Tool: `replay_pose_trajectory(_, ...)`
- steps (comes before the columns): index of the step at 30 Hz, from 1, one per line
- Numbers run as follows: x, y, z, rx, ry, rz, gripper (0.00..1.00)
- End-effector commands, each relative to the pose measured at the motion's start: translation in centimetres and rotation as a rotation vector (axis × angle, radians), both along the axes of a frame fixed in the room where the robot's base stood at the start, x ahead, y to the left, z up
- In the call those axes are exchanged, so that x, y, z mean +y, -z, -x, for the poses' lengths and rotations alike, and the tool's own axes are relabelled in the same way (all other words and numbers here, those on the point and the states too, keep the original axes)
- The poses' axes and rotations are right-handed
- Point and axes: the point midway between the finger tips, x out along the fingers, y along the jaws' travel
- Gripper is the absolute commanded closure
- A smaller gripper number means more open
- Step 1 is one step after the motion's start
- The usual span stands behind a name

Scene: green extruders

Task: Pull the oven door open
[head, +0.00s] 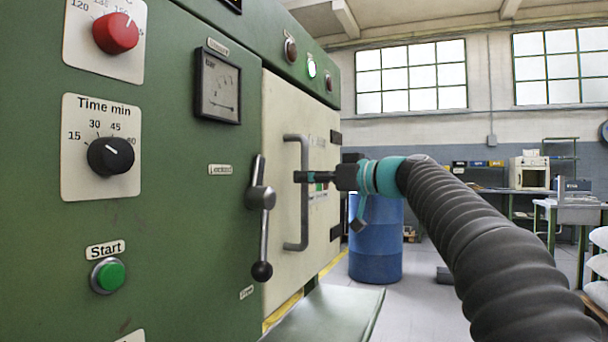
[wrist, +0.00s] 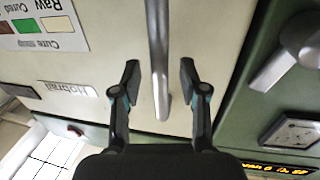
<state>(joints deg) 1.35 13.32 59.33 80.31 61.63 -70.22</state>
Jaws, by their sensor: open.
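The cream oven door (head: 282,122) sits in the green oven front and looks shut, with dark hinges on its right edge. A grey vertical bar handle (head: 304,222) stands out from it. My gripper (head: 300,177) is at the handle's middle height in the head view. In the wrist view my gripper (wrist: 159,82) is open, and the handle (wrist: 158,50) runs between its two fingers with a gap on each side. A latch lever (head: 261,198) with a black ball at its lower end hangs near vertical, left of the door.
The green control panel (head: 190,170) with knobs and a start button (head: 108,276) fills the left. A blue barrel (head: 376,240) stands on the floor beyond the door's hinge side. A flat green ledge (head: 325,315) lies below the door. Benches are far right.

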Motion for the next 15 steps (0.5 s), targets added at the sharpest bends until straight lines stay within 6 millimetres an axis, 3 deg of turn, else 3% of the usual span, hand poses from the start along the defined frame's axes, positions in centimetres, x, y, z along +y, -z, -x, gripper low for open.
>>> replay_pose_trajectory(6, 1.33, 0.01, -0.81, 0.001, 0.0, 0.001, 0.57)
replay_pose_trajectory(15, 1.46, 0.03, -0.87, 0.0, 0.001, 0.0, 0.57)
